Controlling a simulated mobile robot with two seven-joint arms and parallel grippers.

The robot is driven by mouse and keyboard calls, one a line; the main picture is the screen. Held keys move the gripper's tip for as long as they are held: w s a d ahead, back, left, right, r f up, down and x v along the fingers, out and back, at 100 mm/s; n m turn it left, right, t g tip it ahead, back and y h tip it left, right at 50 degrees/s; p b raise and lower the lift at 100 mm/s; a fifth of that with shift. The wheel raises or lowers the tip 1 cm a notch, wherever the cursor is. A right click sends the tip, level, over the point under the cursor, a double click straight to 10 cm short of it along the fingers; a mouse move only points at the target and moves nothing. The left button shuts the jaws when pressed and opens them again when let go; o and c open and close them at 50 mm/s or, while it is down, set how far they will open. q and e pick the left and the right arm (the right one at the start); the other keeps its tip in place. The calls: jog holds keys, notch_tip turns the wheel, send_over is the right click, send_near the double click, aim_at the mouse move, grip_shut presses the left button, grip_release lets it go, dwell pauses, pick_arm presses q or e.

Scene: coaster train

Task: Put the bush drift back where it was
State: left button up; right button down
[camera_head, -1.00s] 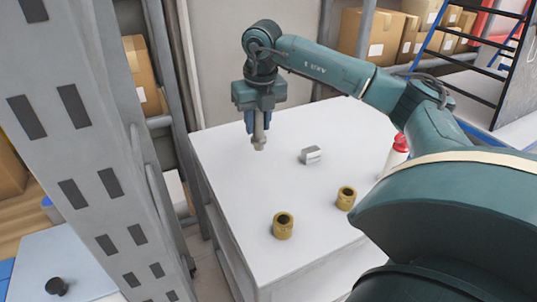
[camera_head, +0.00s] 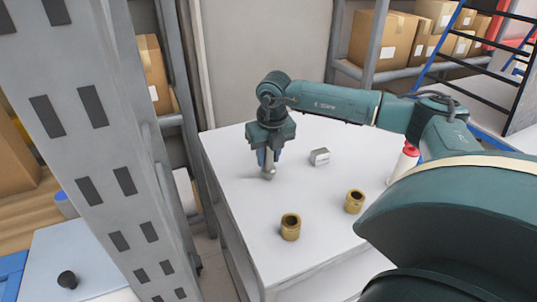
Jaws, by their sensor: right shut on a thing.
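My right gripper (camera_head: 269,157) reaches over the white table from the right and points down. It is shut on the bush drift (camera_head: 268,174), a short grey-beige stub whose lower end shows below the fingers. The drift is close over the table top, left of the grey metal block; I cannot tell whether it touches the surface. The fingers hide its upper part. My left gripper is not in view.
Two brass bushes (camera_head: 290,227) (camera_head: 354,201) stand on the white table (camera_head: 228,165). A grey metal block (camera_head: 320,157) lies right of the gripper. A red-capped white bottle (camera_head: 404,162) stands at the right. A grey perforated post (camera_head: 85,130) rises at left.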

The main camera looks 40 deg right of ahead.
aim_at(271, 172)
jog(key=c, duration=1.1)
grip_release()
jog(key=shift+f, duration=0.1)
notch_tip(271, 172, up, 12)
jog(key=s, duration=0.1)
jog(key=shift+s+a, duration=0.3)
jog(key=shift+s, duration=0.05)
